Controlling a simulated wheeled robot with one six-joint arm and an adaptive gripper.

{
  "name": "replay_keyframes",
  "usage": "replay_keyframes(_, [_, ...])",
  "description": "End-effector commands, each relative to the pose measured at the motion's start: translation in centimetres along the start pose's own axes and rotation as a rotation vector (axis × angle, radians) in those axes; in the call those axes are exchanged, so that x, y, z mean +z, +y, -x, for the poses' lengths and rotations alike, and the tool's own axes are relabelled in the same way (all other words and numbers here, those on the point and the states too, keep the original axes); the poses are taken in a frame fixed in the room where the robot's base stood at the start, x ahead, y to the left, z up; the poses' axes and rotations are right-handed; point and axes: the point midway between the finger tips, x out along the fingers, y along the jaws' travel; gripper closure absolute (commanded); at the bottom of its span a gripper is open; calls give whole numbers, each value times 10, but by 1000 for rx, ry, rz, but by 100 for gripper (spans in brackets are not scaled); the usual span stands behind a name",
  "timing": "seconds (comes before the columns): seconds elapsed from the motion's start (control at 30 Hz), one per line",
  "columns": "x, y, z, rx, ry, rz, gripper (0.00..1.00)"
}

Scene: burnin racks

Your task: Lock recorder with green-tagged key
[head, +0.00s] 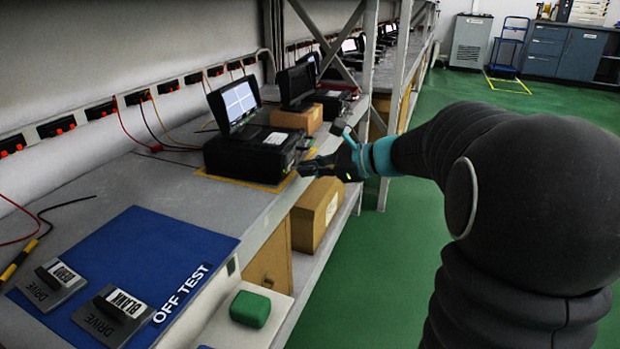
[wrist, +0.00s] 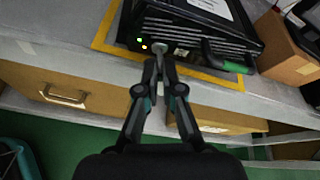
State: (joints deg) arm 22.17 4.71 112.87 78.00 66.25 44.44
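The recorder (head: 250,152) is a black case with its lid up and a lit screen, standing on the bench. My gripper (head: 312,165) is at this face. In the wrist view my gripper (wrist: 160,62) has its fingertips close together, with a small grey round piece (wrist: 160,48) between or just beyond them. Whether they grip it is unclear. A dark bar with a green end (wrist: 237,67) sits right of the fingers. I cannot tell whether it is the key's tag.
Yellow tape (wrist: 112,22) outlines the recorder's place near the bench edge. A blue OFF TEST mat (head: 180,245) holds two drives at the front left. A green block (head: 250,309) lies on a lower pale surface. Cardboard boxes (head: 316,213) sit below and behind. Green floor is clear rightward.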

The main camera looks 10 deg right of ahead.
Motion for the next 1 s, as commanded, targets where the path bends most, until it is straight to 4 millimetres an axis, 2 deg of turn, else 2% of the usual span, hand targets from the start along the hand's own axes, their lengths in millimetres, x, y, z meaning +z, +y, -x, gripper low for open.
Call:
replay_keyframes(0.3, [-1, 3, -1, -94, 0, 227, 100])
replay_keyframes(0.5, [0, 4, -1, -133, -1, 320, 100])
replay_keyframes(1.0, [0, 4, -1, -160, -1, 387, 100])
